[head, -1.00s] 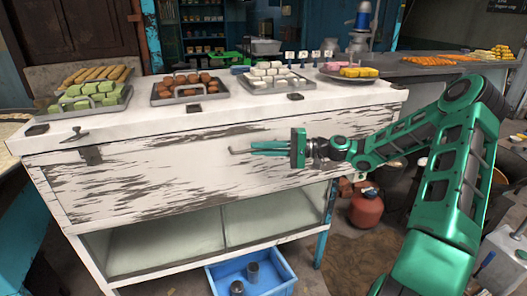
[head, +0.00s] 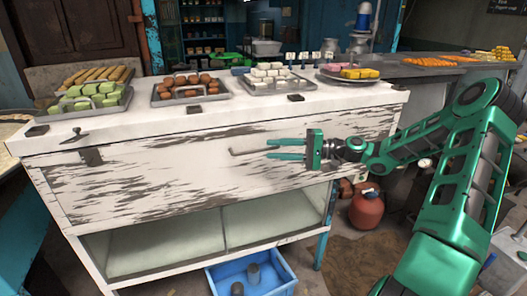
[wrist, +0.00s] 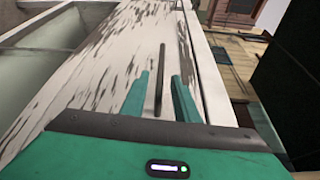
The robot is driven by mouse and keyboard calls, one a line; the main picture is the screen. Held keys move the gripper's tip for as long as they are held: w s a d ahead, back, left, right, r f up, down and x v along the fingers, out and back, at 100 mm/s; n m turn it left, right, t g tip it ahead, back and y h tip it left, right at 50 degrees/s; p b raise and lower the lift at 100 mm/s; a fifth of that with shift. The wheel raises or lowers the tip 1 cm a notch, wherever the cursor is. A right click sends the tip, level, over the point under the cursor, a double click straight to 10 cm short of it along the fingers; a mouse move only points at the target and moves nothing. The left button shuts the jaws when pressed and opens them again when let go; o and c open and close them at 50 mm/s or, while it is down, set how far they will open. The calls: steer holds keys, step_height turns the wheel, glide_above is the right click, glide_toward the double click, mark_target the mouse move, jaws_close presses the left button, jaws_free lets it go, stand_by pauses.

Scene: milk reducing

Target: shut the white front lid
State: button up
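The white front lid (head: 150,185) is the weathered, paint-flaked panel on the front of the cabinet. It stands upright below the white top and looks close to flush with it; any small gap is hard to tell. A thin dark handle (head: 240,152) sticks out from it. My gripper (head: 268,149) is open and empty in front of the lid, to the right of most of the handle. In the wrist view the lid (wrist: 110,65) runs up and away, and the dark handle (wrist: 161,75) lies between the spread green fingers (wrist: 160,98), apart from both.
Metal trays of sweets (head: 190,97) stand on the white top (head: 130,126). Glass compartments (head: 170,240) lie below the lid. A blue crate (head: 225,273) and a red gas cylinder (head: 367,208) stand on the floor. The space before the lid's left part is clear.

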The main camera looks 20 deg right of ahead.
steer(key=v, duration=0.5)
steer(key=shift+s+d, duration=0.1)
steer(key=shift+d, duration=0.25)
steer(key=shift+a, duration=0.1)
steer(key=s+a+f+n+g+h, duration=0.2)
steer(key=s+a+f+g+h, duration=0.35)
steer(key=s+f+h, duration=0.35)
steer(key=s+d+r+m+h, duration=0.1)
steer(key=s+d+r+h, duration=0.1)
steer(key=s, duration=0.7)
steer(key=s+d+r+g+h, duration=0.1)
steer(key=s+d+r+h, duration=0.1)
steer(key=s, duration=0.7)
steer(key=s+d+r+m+g+h, duration=0.1)
steer(key=s+d+r, duration=0.3)
steer(key=s, duration=0.6)
steer(key=shift+d+r+m+h, duration=0.3)
steer(key=shift+d+h, duration=0.05)
steer(key=shift+h, duration=0.55)
